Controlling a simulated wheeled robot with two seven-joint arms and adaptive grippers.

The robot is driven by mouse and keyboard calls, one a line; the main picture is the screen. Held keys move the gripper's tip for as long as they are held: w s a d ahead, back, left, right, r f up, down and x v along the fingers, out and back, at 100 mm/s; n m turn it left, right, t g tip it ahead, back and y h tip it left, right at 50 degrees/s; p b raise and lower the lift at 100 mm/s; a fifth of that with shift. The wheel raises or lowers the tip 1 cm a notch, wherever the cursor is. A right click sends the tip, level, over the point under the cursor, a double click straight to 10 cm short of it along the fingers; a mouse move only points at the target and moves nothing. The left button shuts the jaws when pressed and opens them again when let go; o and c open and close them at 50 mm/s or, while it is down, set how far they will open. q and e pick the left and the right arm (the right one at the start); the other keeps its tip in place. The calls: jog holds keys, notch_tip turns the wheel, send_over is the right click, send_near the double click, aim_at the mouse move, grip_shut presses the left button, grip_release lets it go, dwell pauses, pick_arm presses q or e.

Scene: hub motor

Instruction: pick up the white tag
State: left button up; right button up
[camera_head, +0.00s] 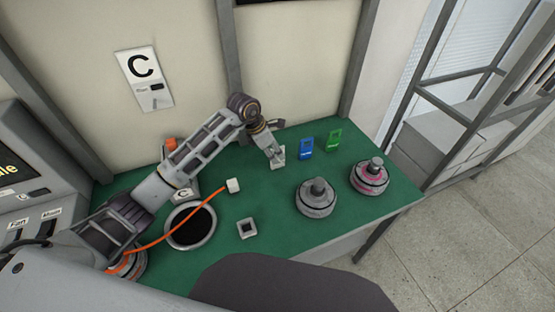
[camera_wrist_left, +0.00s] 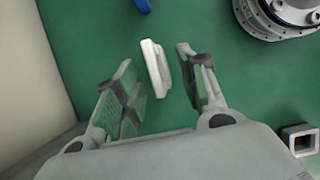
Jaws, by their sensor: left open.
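The white tag (camera_wrist_left: 155,68) lies on the green table top and shows in the left wrist view between the finger pads of my left gripper (camera_wrist_left: 157,76), slightly ahead of them. The pads are apart, with a gap on both sides of the tag, and hold nothing. In the head view my left gripper (camera_head: 277,158) points down at the back of the table, left of the blue tag (camera_head: 307,146). There the white tag is mostly hidden by the fingers. A green tag (camera_head: 333,141) is right of the blue one. My right gripper is not seen.
A grey hub motor (camera_head: 316,199) and a pink-marked one (camera_head: 368,178) stand on the right. A small square part (camera_head: 246,229), a ring with a dark opening (camera_head: 190,227) and an orange cable (camera_head: 177,233) are nearer. The wall (camera_head: 288,70) rises close behind.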

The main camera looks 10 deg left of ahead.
aim_at(277, 158)
pick_arm(q)
jog(key=shift+x, duration=1.7)
jog(key=shift+c, duration=0.3)
grip_shut()
